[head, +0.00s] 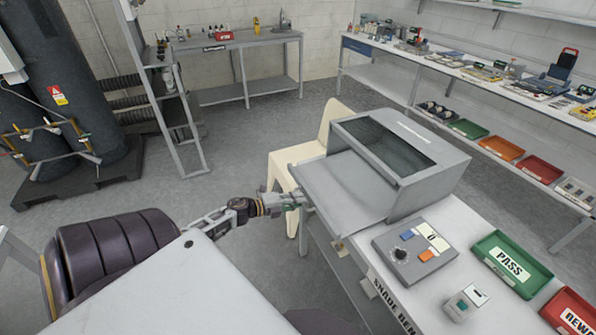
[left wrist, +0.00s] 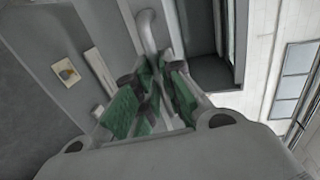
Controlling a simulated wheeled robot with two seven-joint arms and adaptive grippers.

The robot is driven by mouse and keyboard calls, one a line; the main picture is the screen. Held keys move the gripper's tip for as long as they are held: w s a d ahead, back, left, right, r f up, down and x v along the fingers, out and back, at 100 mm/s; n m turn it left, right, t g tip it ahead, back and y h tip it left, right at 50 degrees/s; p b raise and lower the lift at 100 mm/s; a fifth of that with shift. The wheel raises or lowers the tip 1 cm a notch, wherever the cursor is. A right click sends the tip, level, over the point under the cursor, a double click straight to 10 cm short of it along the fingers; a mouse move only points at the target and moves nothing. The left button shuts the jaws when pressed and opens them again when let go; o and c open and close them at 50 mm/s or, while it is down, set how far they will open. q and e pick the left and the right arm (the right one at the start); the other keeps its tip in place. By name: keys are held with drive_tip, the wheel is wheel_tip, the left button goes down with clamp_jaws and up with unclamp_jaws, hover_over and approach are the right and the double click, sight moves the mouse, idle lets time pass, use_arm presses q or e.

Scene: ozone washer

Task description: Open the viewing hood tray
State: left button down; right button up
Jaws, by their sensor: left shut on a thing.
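The grey viewing hood (head: 425,185) stands on the bench, with a dark sloped window (head: 385,145) on top. A flat grey tray panel (head: 345,188) juts from its left side; I cannot tell how far it is pulled out. My left gripper (head: 296,200) is at the panel's left edge. In the left wrist view the green-padded fingers (left wrist: 155,95) are closed around a curved light-grey handle (left wrist: 147,30). The fingers hide part of the handle. My right gripper is not in view.
A cream chair (head: 300,155) stands close behind the left gripper. A control box (head: 415,252) with a dial and buttons, a green PASS tray (head: 510,263) and a red tray (head: 572,312) are on the bench at right. Open floor lies left of the bench.

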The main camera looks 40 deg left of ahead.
use_arm(q)
drive_tip(key=c, duration=1.5)
unclamp_jaws()
drive_tip(key=shift+v, duration=6)
drive_tip(key=shift+f, duration=0.1)
